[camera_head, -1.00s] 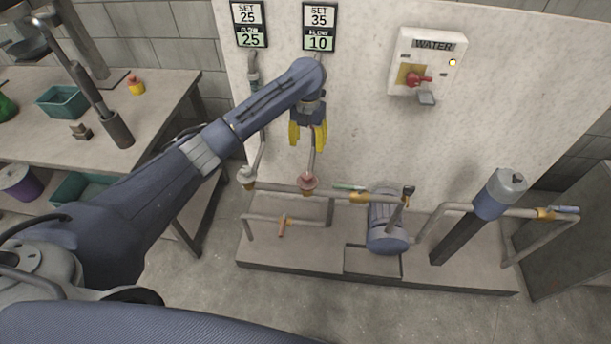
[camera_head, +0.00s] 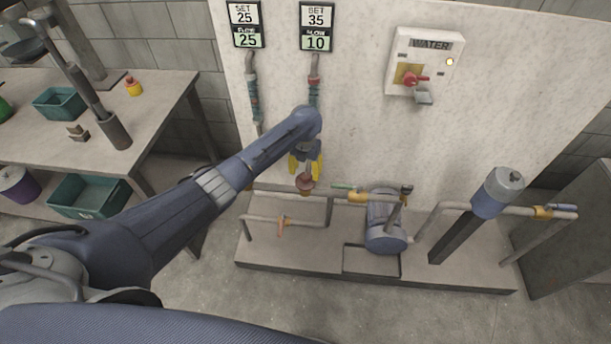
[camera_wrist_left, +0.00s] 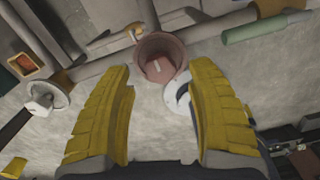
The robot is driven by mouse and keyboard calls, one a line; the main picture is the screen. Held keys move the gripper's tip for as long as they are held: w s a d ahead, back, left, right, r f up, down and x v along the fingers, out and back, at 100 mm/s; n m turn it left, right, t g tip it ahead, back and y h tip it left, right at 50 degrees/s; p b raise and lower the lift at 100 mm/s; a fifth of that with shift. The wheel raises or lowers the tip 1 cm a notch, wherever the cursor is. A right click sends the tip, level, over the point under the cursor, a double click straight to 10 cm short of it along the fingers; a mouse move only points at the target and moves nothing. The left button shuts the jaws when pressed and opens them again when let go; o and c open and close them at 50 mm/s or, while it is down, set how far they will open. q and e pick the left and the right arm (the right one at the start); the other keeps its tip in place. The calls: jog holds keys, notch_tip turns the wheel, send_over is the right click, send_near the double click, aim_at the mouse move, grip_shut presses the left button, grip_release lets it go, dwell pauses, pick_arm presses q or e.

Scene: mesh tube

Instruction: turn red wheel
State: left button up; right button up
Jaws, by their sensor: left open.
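The red wheel (camera_head: 305,183) is a small dull-red round handle on the pipework below the right-hand display. It also shows in the left wrist view (camera_wrist_left: 160,57), ahead of and between my fingers. My left gripper (camera_head: 304,172) has yellow fingers pointing down just above the wheel. In the left wrist view its fingers (camera_wrist_left: 163,100) are spread apart on either side of the wheel's line, with nothing held between them. I cannot tell from these views whether a finger touches the wheel. The display above it (camera_head: 316,27) reads set 35 and flow 10. My right gripper is not seen.
A second display (camera_head: 245,25) reads 25 and 25. A white water switch box (camera_head: 424,62) is on the panel. A blue motor (camera_head: 386,222) and pipes stand right of the wheel. A bench (camera_head: 165,110) with teal bins stands left.

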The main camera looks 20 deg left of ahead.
pick_arm(q)
jog(key=shift+f, duration=1.3)
grip_shut()
